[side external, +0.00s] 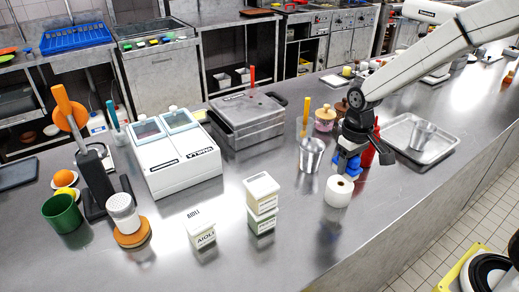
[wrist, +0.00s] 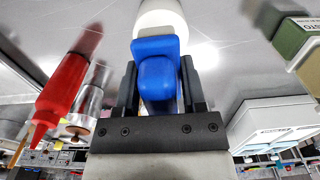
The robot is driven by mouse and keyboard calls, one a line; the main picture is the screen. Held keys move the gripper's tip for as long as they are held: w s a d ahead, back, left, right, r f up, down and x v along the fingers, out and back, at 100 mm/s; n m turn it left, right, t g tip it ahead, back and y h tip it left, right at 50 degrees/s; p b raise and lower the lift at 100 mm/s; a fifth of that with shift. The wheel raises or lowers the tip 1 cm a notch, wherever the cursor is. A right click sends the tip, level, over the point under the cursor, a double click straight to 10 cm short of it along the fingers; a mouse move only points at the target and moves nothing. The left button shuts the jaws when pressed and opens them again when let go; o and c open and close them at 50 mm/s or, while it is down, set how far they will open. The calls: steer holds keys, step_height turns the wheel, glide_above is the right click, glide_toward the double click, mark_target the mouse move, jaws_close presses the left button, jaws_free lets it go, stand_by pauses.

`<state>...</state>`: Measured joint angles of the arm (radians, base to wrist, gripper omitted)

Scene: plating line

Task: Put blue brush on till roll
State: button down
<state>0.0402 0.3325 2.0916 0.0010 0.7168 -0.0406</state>
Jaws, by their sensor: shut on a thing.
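The blue brush (side external: 346,163) is held in my gripper (side external: 353,152), which points down. In the wrist view the blue brush (wrist: 157,80) sits between the two dark fingers of my gripper (wrist: 158,85). The white till roll (side external: 338,191) stands upright on the steel counter directly below the brush. It also shows in the wrist view (wrist: 161,15) just beyond the brush, partly hidden by it. The brush's lower end is at or just above the roll's top; I cannot tell if they touch.
A red bottle (side external: 375,150) stands close behind my gripper. A steel tray (side external: 398,130) with a cup lies to the right. Stacked tubs (side external: 262,197) stand front left. The counter in front of the roll is clear.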

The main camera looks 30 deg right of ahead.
steer(key=shift+w+f, duration=0.2)
steer(key=shift+f, duration=1.55)
steer(key=shift+f, duration=0.15)
steer(key=shift+c, duration=0.8)
jaws_free()
step_height(320, 180, up, 12)
steer(key=shift+r, duration=0.15)
steer(key=s+a+f+t, duration=0.1)
steer(key=s+f+t, duration=0.1)
steer(key=s+f, duration=0.6)
steer(key=shift+s+a+f+t, duration=0.25)
steer(key=shift+s+t, duration=0.05)
steer(key=shift+s, duration=0.75)
